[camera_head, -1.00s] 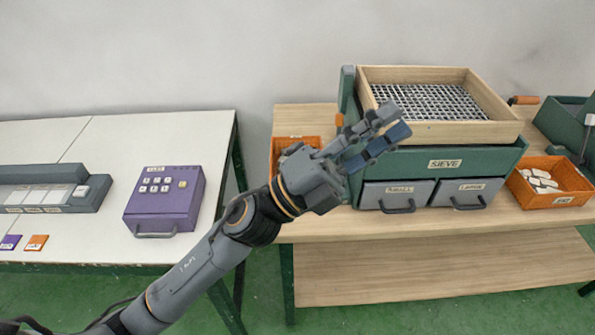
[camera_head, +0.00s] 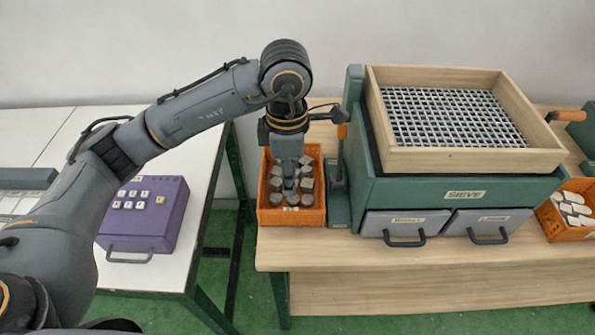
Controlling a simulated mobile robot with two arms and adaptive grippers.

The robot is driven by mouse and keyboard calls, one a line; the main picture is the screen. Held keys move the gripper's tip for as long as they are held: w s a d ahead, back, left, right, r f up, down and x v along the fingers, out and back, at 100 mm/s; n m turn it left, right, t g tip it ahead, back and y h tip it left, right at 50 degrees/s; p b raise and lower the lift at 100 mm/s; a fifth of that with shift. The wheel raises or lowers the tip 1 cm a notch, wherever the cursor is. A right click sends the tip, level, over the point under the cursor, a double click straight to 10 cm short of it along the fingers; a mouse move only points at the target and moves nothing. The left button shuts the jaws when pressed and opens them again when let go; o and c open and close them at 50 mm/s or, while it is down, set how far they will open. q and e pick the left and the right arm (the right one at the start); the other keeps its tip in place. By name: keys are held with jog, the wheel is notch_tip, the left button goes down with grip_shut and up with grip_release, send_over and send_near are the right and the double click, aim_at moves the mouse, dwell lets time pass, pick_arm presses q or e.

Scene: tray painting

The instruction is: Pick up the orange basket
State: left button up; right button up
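An orange basket (camera_head: 291,217) stands on the wooden table, left of the sieve machine, and holds several grey pieces. My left gripper (camera_head: 289,184) points straight down over it, with its fingers low among the grey pieces near the middle. The fingers show edge-on as one narrow shape, so I cannot tell whether they are open or shut, or whether they touch the basket. A second orange basket (camera_head: 558,229) with white pieces sits at the right edge, partly cut off. My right gripper is not in view.
The green sieve machine (camera_head: 465,186) with a wooden-framed grid and two grey drawers stands close to the right of the left basket. A white table (camera_head: 165,275) with a purple keypad box (camera_head: 148,225) is at left, with a gap between tables.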

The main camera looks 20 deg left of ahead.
aim_at(291, 211)
pick_arm(q)
jog(key=f, duration=0.3)
jog(key=f+p, duration=0.1)
jog(key=f, duration=0.1)
jog(key=s+f, duration=0.1)
jog(key=f, duration=0.2)
jog(key=shift+f, duration=0.35)
jog(key=f, duration=0.2)
jog(key=f+p, duration=0.1)
jog(key=shift+w+f, duration=0.35)
jog(key=shift+f, duration=0.3)
jog(key=shift+c, duration=0.4)
grip_shut()
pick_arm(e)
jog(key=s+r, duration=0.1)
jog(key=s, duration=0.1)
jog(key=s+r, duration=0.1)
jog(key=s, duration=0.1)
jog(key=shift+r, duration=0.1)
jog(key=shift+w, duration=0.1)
